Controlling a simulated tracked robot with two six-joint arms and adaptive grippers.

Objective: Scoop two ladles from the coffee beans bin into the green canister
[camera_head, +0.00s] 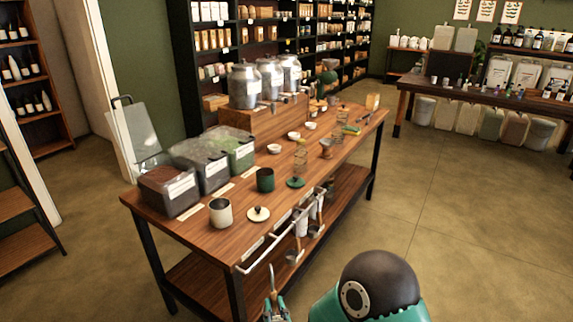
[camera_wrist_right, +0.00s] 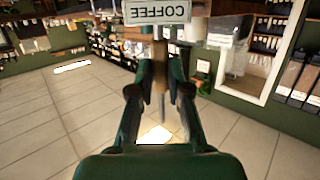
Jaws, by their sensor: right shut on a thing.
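The coffee beans bin (camera_head: 170,192), with dark contents, is the nearest of the clear bins at the table's left end. The green canister (camera_head: 265,180) stands upright and open on the table, with its green lid (camera_head: 295,183) to its right. My right gripper (camera_head: 273,293) is low in front of the table's near end. In the right wrist view its fingers (camera_wrist_right: 160,90) are shut on the wooden handle of a ladle (camera_wrist_right: 160,78). The ladle's bowl cannot be made out. My left gripper is not in view.
A cream canister (camera_head: 220,213) and its lid (camera_head: 259,214) stand at the table's near end. Several utensils hang from a rail (camera_head: 262,262) along the table's front edge. A COFFEE tag (camera_wrist_right: 157,12) shows above my fingers.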

